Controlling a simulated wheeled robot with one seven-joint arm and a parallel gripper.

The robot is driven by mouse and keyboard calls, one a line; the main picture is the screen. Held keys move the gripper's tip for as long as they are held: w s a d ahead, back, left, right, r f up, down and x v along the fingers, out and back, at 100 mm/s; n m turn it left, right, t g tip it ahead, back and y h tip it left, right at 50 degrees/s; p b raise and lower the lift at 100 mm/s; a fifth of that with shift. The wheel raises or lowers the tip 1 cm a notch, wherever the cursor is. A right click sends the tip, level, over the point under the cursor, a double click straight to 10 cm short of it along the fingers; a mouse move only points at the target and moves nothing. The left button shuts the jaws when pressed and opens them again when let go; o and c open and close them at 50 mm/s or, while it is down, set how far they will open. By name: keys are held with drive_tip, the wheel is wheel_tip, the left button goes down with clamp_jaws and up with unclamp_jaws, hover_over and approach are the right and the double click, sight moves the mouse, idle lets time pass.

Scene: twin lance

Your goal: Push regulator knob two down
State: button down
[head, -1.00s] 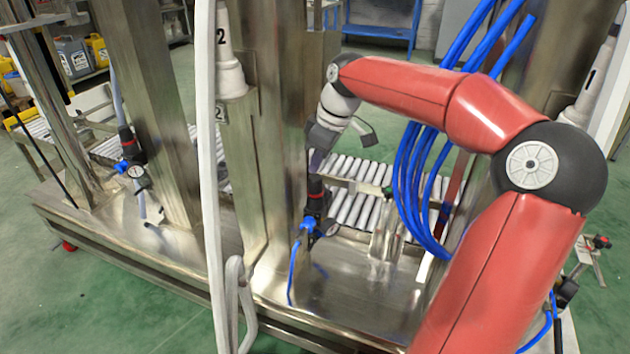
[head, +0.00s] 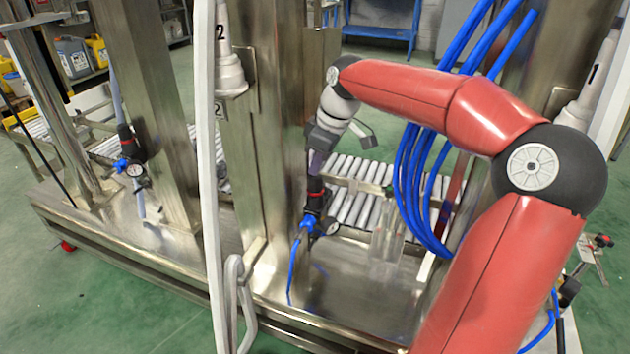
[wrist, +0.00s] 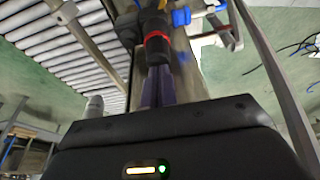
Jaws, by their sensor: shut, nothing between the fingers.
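A regulator with a black knob (head: 316,186) and a red ring stands at the foot of the middle metal column. My gripper (head: 316,172) is shut and empty, pointing down just above this knob. In the wrist view the shut fingers (wrist: 158,72) end at the black knob (wrist: 158,50), with the red ring (wrist: 157,37) beyond. The fingertips look to be at or very near the knob's top; I cannot tell if they touch. No number shows on the regulator itself.
A second regulator (head: 127,145) stands farther left. The metal column (head: 272,130) rises close beside my gripper, and a lance marked 2 (head: 229,70) hangs on it. Blue hoses (head: 412,190) loop to the right. A roller conveyor (head: 350,205) lies behind.

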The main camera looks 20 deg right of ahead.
drive_tip(key=shift+f+b, duration=0.3)
drive_tip(key=shift+f, duration=0.15)
drive_tip(key=shift+r, duration=0.1)
drive_tip(key=shift+r+p, duration=2.35)
drive_tip(key=shift+r, duration=0.65)
drive_tip(key=shift+s, duration=0.1)
